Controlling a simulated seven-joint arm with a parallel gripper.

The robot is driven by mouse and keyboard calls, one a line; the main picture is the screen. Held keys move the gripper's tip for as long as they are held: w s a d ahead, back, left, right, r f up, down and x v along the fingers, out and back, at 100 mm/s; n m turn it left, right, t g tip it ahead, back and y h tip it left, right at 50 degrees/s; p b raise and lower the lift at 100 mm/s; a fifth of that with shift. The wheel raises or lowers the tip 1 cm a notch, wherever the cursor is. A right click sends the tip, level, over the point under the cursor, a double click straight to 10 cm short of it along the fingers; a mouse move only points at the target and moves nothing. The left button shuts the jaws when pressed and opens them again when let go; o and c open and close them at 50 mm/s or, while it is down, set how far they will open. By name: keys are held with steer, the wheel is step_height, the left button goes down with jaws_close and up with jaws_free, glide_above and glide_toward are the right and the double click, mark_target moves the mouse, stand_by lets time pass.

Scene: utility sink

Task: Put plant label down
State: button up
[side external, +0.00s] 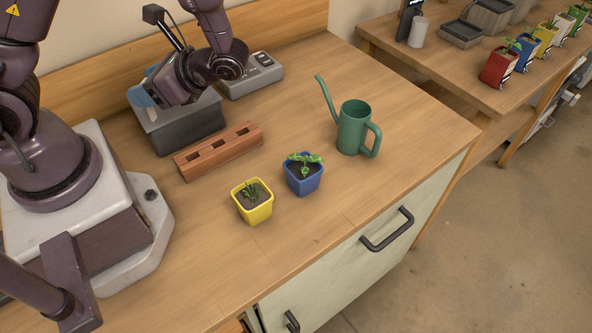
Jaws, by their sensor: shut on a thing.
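My gripper (148,96) is low over the grey open-topped bin (184,131) at the back left of the bench. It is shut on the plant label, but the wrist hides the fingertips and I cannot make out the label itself. A blue-grey piece shows beside the wrist at the bin's left rim; I cannot tell what it is. I cannot tell whether the label touches the bin.
A reddish wooden block with slots (219,151) lies in front of the bin. A grey box with switches (250,75) stands behind it. A yellow pot (253,211), a blue pot (303,181) and a green watering can (353,128) stand to the right. The bench's front right is clear.

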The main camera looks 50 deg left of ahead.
steer(key=s+d+n+g+h, duration=0.3)
steer(key=s+d+n+h, duration=0.35)
steer(key=n+h, duration=0.8)
steer(key=n+t+h, duration=0.9)
steer(key=n+t, duration=0.3)
steer(key=n, duration=0.1)
glide_above(303, 170)
steer(key=a, duration=0.3)
step_height(303, 170, down, 6)
steer(key=shift+w+a+f, duration=0.1)
steer(key=shift+f, duration=1.7)
steer(key=shift+f, duration=0.15)
